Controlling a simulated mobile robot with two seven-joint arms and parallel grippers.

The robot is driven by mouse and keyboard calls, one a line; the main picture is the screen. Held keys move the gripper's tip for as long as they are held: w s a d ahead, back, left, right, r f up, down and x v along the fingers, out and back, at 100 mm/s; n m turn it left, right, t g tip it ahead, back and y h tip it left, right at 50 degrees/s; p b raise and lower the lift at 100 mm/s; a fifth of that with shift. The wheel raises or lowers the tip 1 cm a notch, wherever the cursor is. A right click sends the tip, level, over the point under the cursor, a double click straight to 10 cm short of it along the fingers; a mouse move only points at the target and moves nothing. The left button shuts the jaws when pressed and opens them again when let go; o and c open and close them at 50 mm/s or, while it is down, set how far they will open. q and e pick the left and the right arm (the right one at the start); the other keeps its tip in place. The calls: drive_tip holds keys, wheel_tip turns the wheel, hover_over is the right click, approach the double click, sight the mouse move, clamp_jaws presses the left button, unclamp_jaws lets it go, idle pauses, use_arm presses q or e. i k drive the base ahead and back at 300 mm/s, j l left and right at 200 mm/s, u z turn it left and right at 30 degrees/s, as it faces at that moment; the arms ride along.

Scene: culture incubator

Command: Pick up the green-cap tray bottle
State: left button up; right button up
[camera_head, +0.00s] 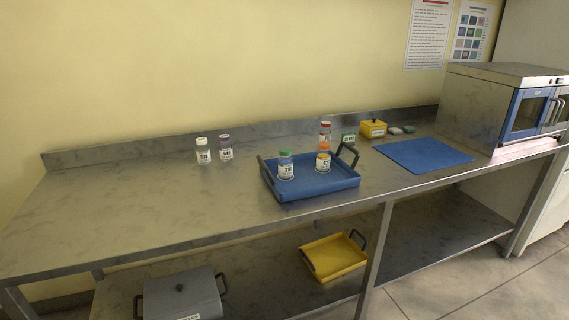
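The green-cap bottle (285,165) stands upright in the blue tray (318,190), near its left end. It has a white label and a green cap. An orange-cap bottle (323,163) also stands in the tray, to its right. The tray has dark handles at its left and right ends and rests on the metal bench. Neither of my grippers is in view.
A red-cap bottle (325,136) stands behind the tray. A white-cap bottle (203,151) and a purple-cap bottle (225,147) stand left. A yellow box (373,128), blue mat (423,155) and incubator (500,105) are right. The bench's left (120,215) is clear.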

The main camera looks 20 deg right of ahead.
sight(286, 164)
drive_tip(key=i+l, duration=0.15)
drive_tip(key=l, duration=0.2)
drive_tip(key=i+l, duration=0.1)
drive_tip(key=l, duration=0.25)
drive_tip(key=i+l, duration=0.15)
drive_tip(key=l, duration=0.25)
drive_tip(key=i+l, duration=0.1)
drive_tip(key=l, duration=0.25)
drive_tip(key=i+l, duration=0.15)
drive_tip(key=l, duration=0.2)
